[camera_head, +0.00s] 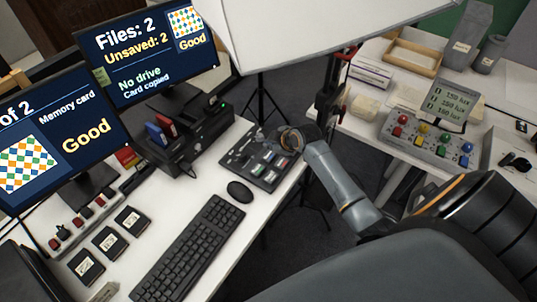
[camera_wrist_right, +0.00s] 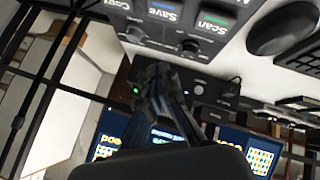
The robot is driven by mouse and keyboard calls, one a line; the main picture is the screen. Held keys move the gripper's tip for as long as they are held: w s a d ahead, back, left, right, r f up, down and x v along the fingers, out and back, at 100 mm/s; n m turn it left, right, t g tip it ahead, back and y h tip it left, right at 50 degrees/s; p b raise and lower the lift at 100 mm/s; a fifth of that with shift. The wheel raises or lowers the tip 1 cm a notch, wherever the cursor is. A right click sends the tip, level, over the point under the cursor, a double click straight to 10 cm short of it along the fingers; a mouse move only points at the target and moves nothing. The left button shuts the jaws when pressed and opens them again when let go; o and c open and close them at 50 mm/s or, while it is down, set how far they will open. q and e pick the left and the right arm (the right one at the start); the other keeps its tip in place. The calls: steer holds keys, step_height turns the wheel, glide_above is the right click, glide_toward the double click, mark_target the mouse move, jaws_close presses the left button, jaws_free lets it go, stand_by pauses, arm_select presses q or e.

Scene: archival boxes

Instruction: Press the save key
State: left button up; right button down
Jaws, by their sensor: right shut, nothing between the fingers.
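The save key (camera_wrist_right: 168,12) has a blue strip and reads "Save" in the right wrist view. It sits on a grey key panel (camera_head: 240,163) at the desk's right end, between the green-striped scan key (camera_wrist_right: 212,22) and the copy key (camera_wrist_right: 110,5). The head view is too small to read the key labels. My right gripper (camera_head: 264,137) is shut and empty, near the panel's far edge. In the wrist view its closed fingers (camera_wrist_right: 165,70) show below the keys; contact with any key is not visible. My left gripper is not in view.
A monitor (camera_head: 145,55) reads "Unsaved: 2", "No drive" and "Card copied". A black dock (camera_head: 195,145) stands left of the panel. A mouse (camera_head: 239,191) and keyboard (camera_head: 188,248) lie in front. A side table with a coloured-button box (camera_head: 428,138) stands right.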

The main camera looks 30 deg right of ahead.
steer(key=shift+w+d+r+t, duration=0.3)
steer(key=shift+w+d+r, duration=0.65)
steer(key=shift+w, duration=0.2)
steer(key=shift+f, duration=0.1)
steer(key=b, duration=0.7)
glide_above(270, 157)
step_height(270, 157, down, 7)
steer(key=shift+r, duration=0.1)
steer(key=shift+f+b, duration=0.4)
steer(key=shift+f, duration=0.5)
steer(key=shift+f, duration=0.4)
